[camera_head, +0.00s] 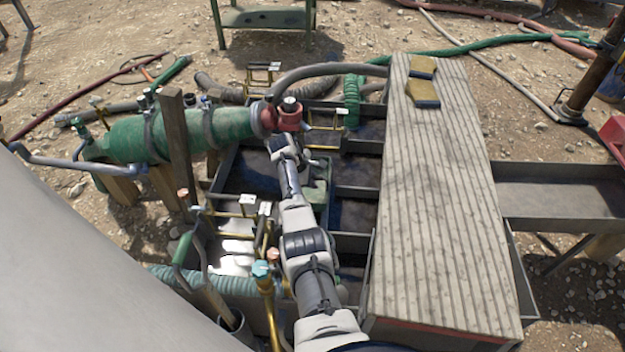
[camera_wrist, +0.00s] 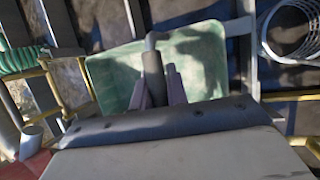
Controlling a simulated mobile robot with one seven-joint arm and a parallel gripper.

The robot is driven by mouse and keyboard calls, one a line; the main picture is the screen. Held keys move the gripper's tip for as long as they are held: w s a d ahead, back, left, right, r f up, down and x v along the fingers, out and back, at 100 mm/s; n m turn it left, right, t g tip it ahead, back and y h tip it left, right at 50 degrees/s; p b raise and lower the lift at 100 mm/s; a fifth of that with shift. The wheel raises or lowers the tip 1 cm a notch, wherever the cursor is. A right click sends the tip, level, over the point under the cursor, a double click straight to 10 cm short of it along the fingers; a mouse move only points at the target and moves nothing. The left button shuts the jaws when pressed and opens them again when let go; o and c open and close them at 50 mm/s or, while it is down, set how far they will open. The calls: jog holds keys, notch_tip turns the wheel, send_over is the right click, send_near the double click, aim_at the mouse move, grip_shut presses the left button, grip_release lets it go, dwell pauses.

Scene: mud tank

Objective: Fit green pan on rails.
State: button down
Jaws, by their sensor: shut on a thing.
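The green pan (camera_wrist: 205,65) fills the middle of the wrist view, a shallow pale-green tray with a raised rim. In the head view a part of the green pan (camera_head: 322,190) shows just right of my arm, over the dark tank; my arm hides the rest. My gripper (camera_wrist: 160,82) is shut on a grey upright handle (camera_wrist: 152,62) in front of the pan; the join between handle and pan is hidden. Yellow rails show left of the pan (camera_wrist: 60,88) and at its right (camera_wrist: 285,97). I cannot tell whether the pan touches them.
A green cylinder with a red end fitting (camera_head: 288,118) lies across the tank's far left. A wooden plank deck (camera_head: 430,200) covers the right side, with two yellow-topped blocks (camera_head: 423,92) on it. Hoses and yellow-framed fittings (camera_head: 240,212) crowd the near left.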

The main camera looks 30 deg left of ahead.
jog(key=shift+f, duration=0.2)
jog(key=c, duration=1.3)
grip_release()
jog(key=p+v, duration=0.1)
jog(key=v, duration=1.2)
jog(key=shift+r, duration=0.4)
jog(key=shift+a, duration=0.1)
